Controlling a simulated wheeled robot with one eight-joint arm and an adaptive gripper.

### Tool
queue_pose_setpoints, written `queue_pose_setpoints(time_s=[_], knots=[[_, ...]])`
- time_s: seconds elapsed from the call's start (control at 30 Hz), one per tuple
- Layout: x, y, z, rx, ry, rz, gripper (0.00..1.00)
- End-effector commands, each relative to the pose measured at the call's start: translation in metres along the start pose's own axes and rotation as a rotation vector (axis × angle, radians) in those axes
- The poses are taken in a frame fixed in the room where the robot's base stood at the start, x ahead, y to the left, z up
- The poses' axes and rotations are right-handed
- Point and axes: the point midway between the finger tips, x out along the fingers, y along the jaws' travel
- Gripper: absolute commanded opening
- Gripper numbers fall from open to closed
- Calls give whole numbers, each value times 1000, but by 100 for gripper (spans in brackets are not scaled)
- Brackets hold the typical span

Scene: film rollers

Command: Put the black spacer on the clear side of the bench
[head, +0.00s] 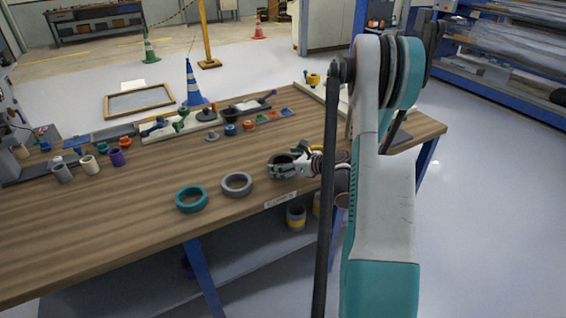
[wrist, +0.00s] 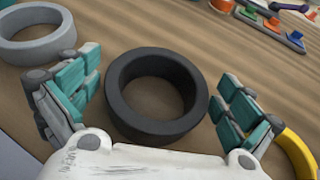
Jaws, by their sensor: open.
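The black spacer (wrist: 119,98) is a thick dark ring lying flat on the wooden bench in the wrist view. My gripper (wrist: 160,95) is open, with one teal-padded finger on each side of the ring. A small gap of wood shows between the ring and each finger. In the head view my gripper (head: 288,166) is at the bench's front edge, right of the other rings, and it partly hides the black spacer (head: 281,159).
A grey ring (head: 237,176) and a teal ring (head: 178,200) lie to the left on the bench (head: 90,235). Several small cups and rollers stand at the far left. Trays of coloured parts (head: 262,121) line the back. Bare wood fills the front left. A yellow ring (wrist: 296,152) shows at the wrist view's right.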

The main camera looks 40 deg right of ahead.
Motion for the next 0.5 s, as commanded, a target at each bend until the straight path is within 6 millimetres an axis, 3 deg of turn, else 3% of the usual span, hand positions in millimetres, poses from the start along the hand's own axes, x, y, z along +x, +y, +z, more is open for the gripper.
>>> queue_pose_setpoints(time_s=[0.27, 0.5], knots=[[-2, 0, 3, 0, 0, 0, 100], [-42, -1, 5, 1, 1, -4, 100]])
